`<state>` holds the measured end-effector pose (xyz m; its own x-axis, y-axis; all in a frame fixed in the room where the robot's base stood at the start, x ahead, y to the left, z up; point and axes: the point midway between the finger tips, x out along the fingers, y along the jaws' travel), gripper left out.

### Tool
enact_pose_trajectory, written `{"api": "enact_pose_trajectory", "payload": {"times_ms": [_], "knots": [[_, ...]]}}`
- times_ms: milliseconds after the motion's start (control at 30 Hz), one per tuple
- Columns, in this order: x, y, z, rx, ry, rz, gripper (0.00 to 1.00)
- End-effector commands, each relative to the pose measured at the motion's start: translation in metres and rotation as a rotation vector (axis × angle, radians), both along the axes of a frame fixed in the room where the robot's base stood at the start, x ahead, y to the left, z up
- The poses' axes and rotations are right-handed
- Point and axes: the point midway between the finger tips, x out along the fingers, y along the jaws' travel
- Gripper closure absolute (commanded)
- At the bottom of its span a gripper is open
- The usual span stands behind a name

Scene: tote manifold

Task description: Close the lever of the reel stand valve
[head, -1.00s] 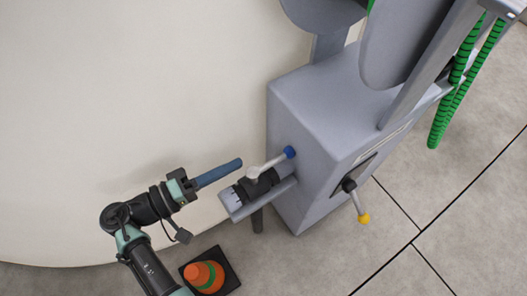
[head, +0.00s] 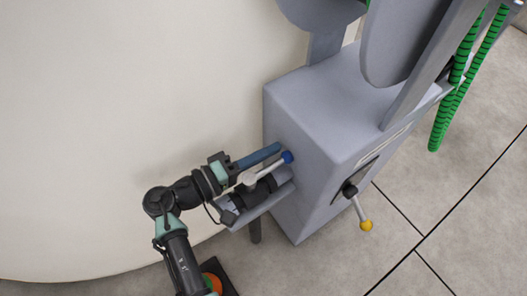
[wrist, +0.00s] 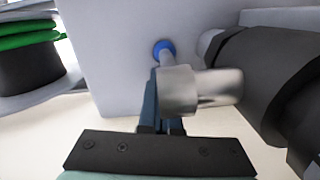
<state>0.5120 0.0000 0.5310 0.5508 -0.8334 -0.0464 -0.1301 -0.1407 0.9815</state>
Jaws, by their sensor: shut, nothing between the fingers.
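The valve with the blue-knobbed lever has a dark body (head: 254,192) on a small grey shelf at the left side of the grey reel stand (head: 310,105). Its pale lever (head: 266,172) runs along the body, with its blue knob (head: 288,157) close to the stand wall. My gripper (head: 274,152) is shut and empty, its blue fingers alongside the lever on the upper-left side. In the wrist view the fingers (wrist: 150,105) lie left of the silver lever hub (wrist: 190,90), partly hidden by it, and the blue knob (wrist: 164,50) shows beyond. I cannot tell whether they touch the lever.
A second lever with a yellow knob (head: 366,225) sits on the stand's other face. A green hose (head: 455,95) hangs at the right. A large cream rounded surface (head: 110,110) fills the left. An orange and green object (head: 212,280) is near my arm.

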Motion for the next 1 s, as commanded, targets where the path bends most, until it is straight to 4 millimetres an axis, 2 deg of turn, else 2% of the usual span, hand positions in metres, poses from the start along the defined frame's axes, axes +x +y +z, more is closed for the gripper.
{"api": "enact_pose_trajectory", "payload": {"times_ms": [400,733,867,1000], "knots": [[-0.005,-0.007,-0.001,0.0,0.0,-0.132,1.0],[-0.006,-0.007,0.0,0.0,0.0,-0.134,1.0],[-0.009,0.001,0.002,0.0,0.001,-0.131,1.0],[-0.019,0.023,0.005,-0.001,0.001,-0.128,1.0]]}}
